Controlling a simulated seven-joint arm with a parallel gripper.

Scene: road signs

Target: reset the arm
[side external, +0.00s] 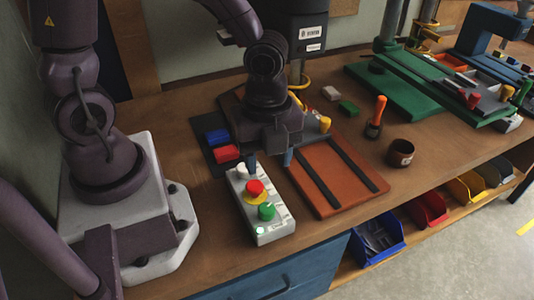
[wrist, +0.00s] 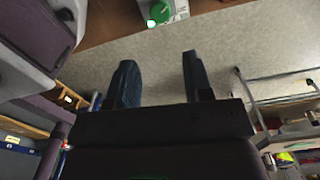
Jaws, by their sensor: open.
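My gripper (side external: 269,160) hangs low over the workbench in the side external view, just behind the control box. Its two blue fingers stand apart with nothing between them, as the wrist view (wrist: 157,78) shows. The white control box (side external: 262,208) lies on the bench with a red button (side external: 255,187) on a yellow ring and a green knob (side external: 267,211). The green knob (wrist: 159,12) also shows at the top of the wrist view, beyond the fingertips. I cannot tell the exact gap between the fingers and the box.
An orange-brown board (side external: 318,172) with dark rails lies right of the box. Red (side external: 226,153) and blue (side external: 217,136) blocks sit to its left. A dark cup (side external: 400,153) and an orange-handled tool (side external: 377,115) stand farther right. Bare bench (side external: 350,210) lies along the front edge.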

